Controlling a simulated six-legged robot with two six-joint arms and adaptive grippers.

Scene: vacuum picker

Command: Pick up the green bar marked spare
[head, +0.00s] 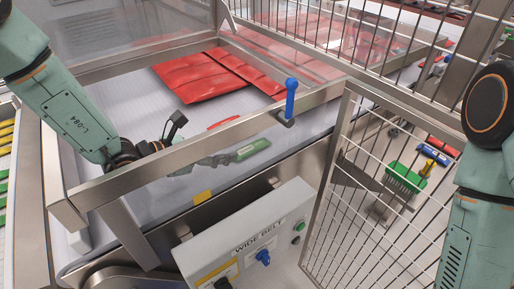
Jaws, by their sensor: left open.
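A green bar (254,148) lies on the white belt, seen through the clear side panel below the front rail. A small pale mark shows on it, too small to read. My left gripper (224,158) reaches in from the left behind the metal rail, which hides part of it. Its grey fingers are open, close to the bar's left end. I cannot tell whether they touch it. My right arm shows at the right edge, but its gripper is out of view.
Red padded packs (190,78) lie behind on the belt, and a small red piece (223,122) lies behind the rail. A blue-handled lever (290,98) stands on the rail. A control box marked WIDE BELT (252,245) and a wire mesh gate (345,200) stand in front.

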